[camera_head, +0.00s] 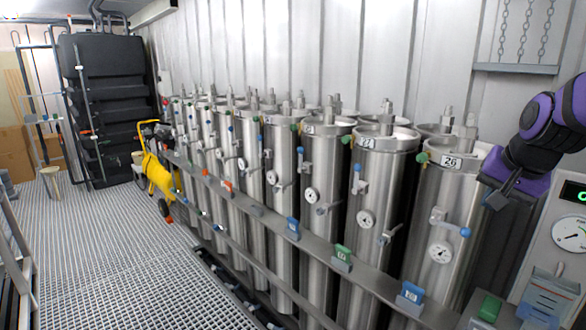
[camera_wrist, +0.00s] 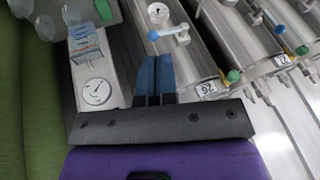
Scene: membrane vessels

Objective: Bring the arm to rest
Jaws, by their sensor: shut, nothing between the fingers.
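My gripper (camera_head: 497,201) is at the right of the head view, at the end of my purple and black arm, in front of the upper part of the vessel labelled 26 (camera_head: 452,205). In the wrist view my gripper (camera_wrist: 154,62) has its two dark blue fingers together with nothing between them. The fingers point toward the vessel fronts, between a vessel with a blue-handled valve (camera_wrist: 168,33) and a panel with a round gauge (camera_wrist: 97,91). I cannot tell how far the fingertips are from the vessel.
A row of steel vessels (camera_head: 366,200) runs along the wall, with valves and gauges. A rail with coloured clips (camera_head: 342,258) crosses in front. A gauge panel (camera_head: 571,234) stands at the far right. A yellow wheeled machine (camera_head: 158,176) stands further back. The grated floor (camera_head: 120,250) at left is clear.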

